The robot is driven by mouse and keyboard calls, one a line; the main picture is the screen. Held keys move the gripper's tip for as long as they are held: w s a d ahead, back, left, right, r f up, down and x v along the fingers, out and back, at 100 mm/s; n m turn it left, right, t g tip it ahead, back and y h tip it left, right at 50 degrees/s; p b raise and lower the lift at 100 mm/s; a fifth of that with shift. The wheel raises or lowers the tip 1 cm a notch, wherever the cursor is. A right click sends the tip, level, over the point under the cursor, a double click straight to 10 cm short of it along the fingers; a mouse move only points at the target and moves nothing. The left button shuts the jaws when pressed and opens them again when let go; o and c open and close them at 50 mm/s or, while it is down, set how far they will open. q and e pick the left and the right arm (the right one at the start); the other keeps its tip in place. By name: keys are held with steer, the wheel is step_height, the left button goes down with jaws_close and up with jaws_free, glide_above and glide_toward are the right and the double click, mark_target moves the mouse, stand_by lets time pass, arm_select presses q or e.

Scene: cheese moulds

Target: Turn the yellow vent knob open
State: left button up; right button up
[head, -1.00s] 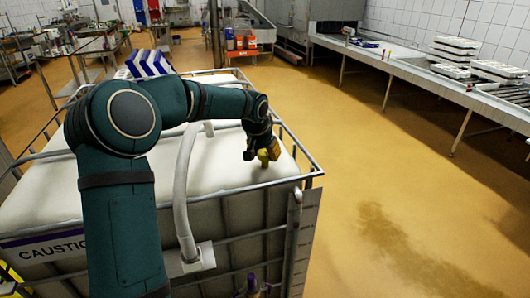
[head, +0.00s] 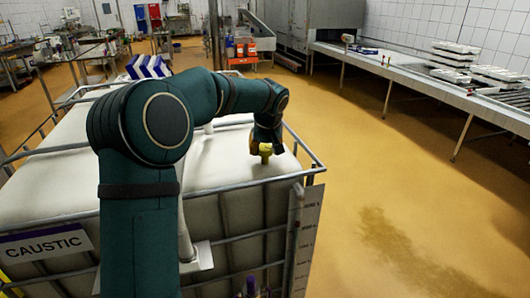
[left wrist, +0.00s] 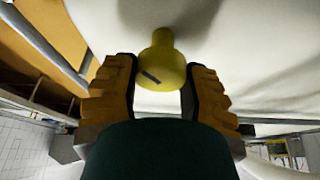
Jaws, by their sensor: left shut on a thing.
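The yellow vent knob (head: 265,150) stands on the top of the white tank (head: 215,172), near its front right corner. In the left wrist view the knob (left wrist: 163,68) sits between the two orange-brown finger pads, with a dark mark across its face. My left gripper (left wrist: 163,88) is shut on the knob, one pad on each side. In the head view the left gripper (head: 264,146) comes down on the knob from above, and the fingers are mostly hidden. My right gripper does not show.
A metal cage (head: 245,183) surrounds the tank, with a CAUSTIC label (head: 45,247) on its front. A pale hose (head: 186,235) runs down the front, partly behind my arm. A steel bench (head: 420,75) stands along the right wall. The yellow floor (head: 400,180) between is clear.

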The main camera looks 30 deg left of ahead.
arm_select(q)
steer(key=shift+d+f+n+g+y, duration=0.1)
steer(key=shift+n+g+y, duration=0.2)
steer(key=shift+n, duration=0.7)
steer(key=n, duration=0.2)
steer(key=shift+n+g+y, duration=0.3)
steer(key=shift+n+g, duration=0.1)
steer(key=n+g+p, duration=0.1)
steer(key=n, duration=0.2)
steer(key=shift+n+g+p, duration=0.45)
steer(key=shift+n+g, duration=0.25)
steer(key=shift+n, duration=0.9)
steer(key=o, duration=1.2)
